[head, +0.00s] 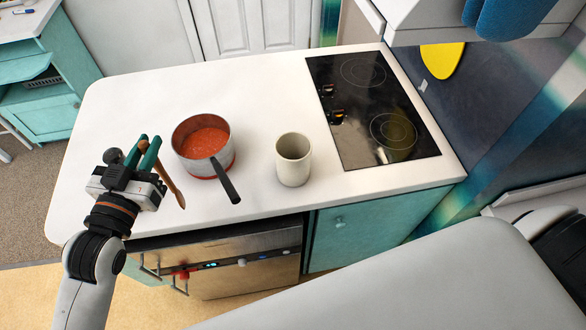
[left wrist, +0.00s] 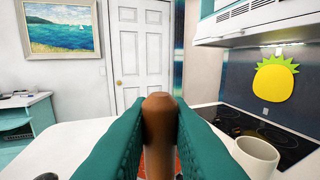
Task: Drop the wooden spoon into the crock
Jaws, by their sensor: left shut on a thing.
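My left gripper (head: 147,158) is at the left end of the white counter, left of the pot. Its green fingers are shut on the brown wooden spoon (head: 172,186), whose one end hangs down toward the counter's front edge. In the left wrist view the spoon (left wrist: 159,110) stands between the two fingers. The crock (head: 293,162), a cream open-topped cup, stands upright on the counter right of the pot. It also shows in the left wrist view (left wrist: 254,158) at lower right. No spoon is in the part of the crock that I see. My right gripper is not in view.
A steel pot (head: 190,165) of red sauce stands between my left gripper and the crock, its dark handle pointing to the front. A black cooktop (head: 365,120) lies right of the crock. The counter (head: 255,85) is clear behind the pot and crock.

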